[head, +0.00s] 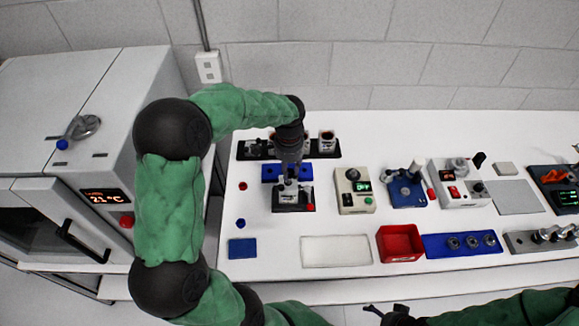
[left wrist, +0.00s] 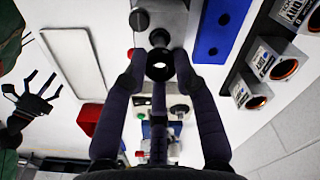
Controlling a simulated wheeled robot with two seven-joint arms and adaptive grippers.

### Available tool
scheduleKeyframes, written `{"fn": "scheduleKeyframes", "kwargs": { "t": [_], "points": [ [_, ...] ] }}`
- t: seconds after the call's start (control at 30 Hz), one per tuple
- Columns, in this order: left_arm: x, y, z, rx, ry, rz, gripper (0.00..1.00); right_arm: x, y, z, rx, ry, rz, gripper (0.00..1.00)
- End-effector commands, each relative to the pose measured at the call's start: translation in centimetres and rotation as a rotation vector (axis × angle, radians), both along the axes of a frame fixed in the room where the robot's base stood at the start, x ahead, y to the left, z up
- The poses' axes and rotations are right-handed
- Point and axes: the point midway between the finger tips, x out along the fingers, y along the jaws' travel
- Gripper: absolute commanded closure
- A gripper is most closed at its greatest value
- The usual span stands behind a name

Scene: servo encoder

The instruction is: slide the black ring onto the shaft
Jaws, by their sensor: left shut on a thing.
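The black ring (left wrist: 160,54) is between the fingertips of my left gripper (left wrist: 159,70) in the left wrist view, with a bright spot in its hole. My left gripper is shut on it. In the head view this gripper (head: 290,168) points down over a small grey and black device (head: 293,207) near the left end of the bench. The gripper partly hides the device, and I cannot make out its shaft or whether the ring touches it. My right gripper (head: 390,313) shows partly at the bottom edge of the head view, away from the device; its jaw state is unclear.
A blue block with holes (head: 269,173) stands close behind the device. A beige meter box (head: 353,190) is just right of it. A white tray (head: 336,252), a red bin (head: 400,243) and a blue plate (head: 243,249) lie in front. Bench between device and tray is clear.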

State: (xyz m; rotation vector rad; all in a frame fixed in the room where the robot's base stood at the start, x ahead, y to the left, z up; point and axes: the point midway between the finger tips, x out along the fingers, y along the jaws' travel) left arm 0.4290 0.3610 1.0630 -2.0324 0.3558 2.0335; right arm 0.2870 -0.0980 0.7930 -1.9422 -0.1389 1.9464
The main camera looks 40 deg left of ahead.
Motion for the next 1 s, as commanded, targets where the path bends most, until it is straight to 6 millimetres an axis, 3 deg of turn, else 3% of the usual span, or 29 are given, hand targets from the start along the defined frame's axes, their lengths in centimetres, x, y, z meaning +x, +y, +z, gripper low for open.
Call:
{"fn": "scheduleKeyframes", "kwargs": {
  "t": [0.03,0.33,1.0],
  "points": [
    [0.0,0.0,-1.0,0.000,0.001,0.000,0.92,0.0,0.0,-0.9,0.000,0.000,0.000,0.00],
    [0.0,0.0,-0.4,0.000,0.000,0.000,0.92,0.0,0.0,-0.3,0.000,-0.001,0.000,0.00],
    [0.0,0.0,-2.4,0.001,0.000,0.000,0.92,0.0,0.0,-1.5,0.000,-0.001,0.000,0.00]
  ]
}}
